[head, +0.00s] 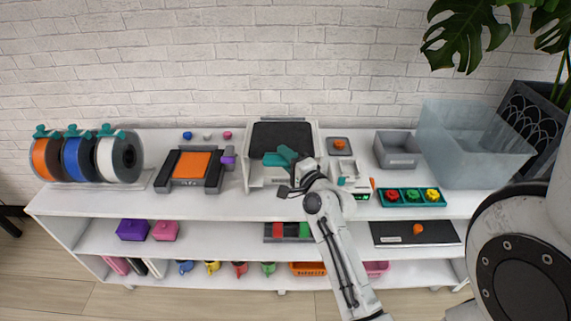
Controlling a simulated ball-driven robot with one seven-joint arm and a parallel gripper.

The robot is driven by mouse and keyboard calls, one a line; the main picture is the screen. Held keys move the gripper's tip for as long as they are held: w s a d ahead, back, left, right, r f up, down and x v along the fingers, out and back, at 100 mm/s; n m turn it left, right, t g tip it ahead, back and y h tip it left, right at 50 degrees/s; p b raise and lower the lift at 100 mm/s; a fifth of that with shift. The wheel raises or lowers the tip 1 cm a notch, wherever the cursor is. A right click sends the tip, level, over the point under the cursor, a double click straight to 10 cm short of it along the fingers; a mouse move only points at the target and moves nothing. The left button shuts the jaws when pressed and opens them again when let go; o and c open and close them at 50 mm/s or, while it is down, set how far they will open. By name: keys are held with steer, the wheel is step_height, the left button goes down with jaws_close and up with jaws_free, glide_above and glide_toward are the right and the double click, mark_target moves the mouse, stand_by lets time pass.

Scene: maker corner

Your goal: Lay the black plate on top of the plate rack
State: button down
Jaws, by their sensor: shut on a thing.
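The black plate (282,136) lies in the white printer-like frame at the centre of the top shelf, its front part covered by a teal shape and my arm. My gripper (283,161) is at the front edge of the black plate and is shut on it. The exact contact is hidden by the wrist and the teal shape. The plate rack (163,182) is a dark stand to the left on the same top. An orange plate (191,165) lies on it.
Left of the rack are several filament spools (107,160). A small purple item (228,157) sits between the rack and white frame (253,181). A grey bin (397,150), a teal tray (412,204) and a clear tub (470,150) stand to the right.

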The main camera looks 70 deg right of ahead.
steer(key=shift+w+d+b, duration=0.25)
steer(key=shift+w+d, duration=0.05)
steer(key=shift+d, duration=0.45)
steer(key=shift+w+d+b, duration=0.25)
steer(key=shift+w+d, duration=0.1)
steer(key=shift+d, duration=0.45)
steer(key=shift+w+d+b, duration=0.25)
steer(key=shift+w+d, duration=0.05)
steer(key=shift+d, duration=0.45)
steer(key=shift+d+f+b, duration=0.1)
steer(key=shift+f+b, duration=1)
steer(key=shift+f, duration=0.15)
jaws_free()
steer(key=shift+w+f+b, duration=0.1)
steer(key=shift+f+b, duration=0.2)
steer(key=shift+f, duration=0.05)
steer(key=shift+f, duration=0.35)
